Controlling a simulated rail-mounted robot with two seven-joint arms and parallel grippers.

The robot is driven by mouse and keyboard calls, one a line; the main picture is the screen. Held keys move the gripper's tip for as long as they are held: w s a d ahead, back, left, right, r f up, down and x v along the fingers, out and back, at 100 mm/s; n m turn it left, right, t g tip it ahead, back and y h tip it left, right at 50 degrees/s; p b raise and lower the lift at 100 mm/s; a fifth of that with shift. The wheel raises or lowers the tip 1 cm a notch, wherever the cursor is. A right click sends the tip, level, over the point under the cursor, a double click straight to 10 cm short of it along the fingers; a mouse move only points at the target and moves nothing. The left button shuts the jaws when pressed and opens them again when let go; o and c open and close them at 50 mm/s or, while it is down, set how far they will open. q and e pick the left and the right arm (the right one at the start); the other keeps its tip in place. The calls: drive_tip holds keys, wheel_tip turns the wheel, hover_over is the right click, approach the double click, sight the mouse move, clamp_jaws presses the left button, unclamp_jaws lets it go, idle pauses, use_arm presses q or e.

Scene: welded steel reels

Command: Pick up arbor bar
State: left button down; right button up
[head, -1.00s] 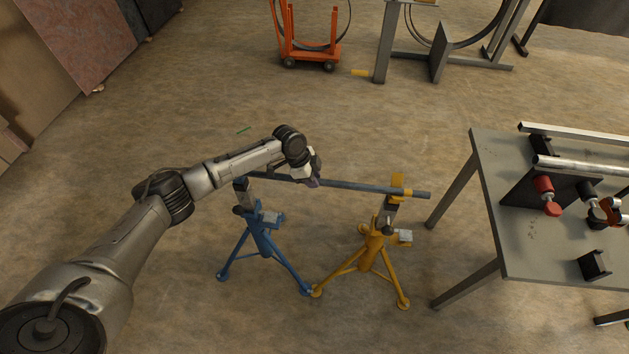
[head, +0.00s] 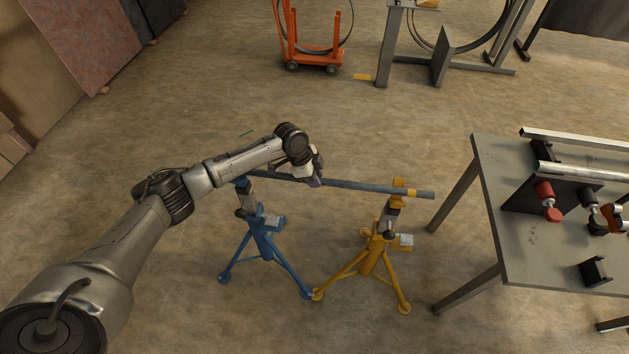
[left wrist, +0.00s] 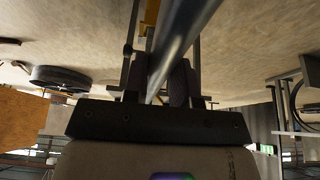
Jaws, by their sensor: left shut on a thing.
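The arbor bar (head: 365,187) is a long grey-blue bar lying nearly level across a blue stand (head: 262,232) and a yellow stand (head: 374,255). My left gripper (head: 314,178) is shut on the bar, left of its middle. In the left wrist view the bar (left wrist: 181,38) runs between the two fingers of my left gripper (left wrist: 168,85). The bar's left end is partly hidden behind my left arm. I cannot tell whether the bar touches both stand heads or is slightly above them. My right gripper is not in view.
A grey table (head: 500,240) with clamps and metal bars stands on the right. An orange cart (head: 313,55) and a grey steel frame (head: 385,50) stand at the back. Boards lean at the upper left. The floor between the stands and the cart is mostly clear.

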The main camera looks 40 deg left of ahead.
use_arm(q)
drive_tip(key=d+r+p, duration=0.3)
drive_tip(key=d+r, duration=0.5)
drive_tip(key=d, duration=0.3)
drive_tip(key=shift+s+d+r, duration=0.25)
drive_tip(key=shift+s+d, duration=0.1)
drive_tip(key=shift+r, duration=0.1)
idle(0.8)
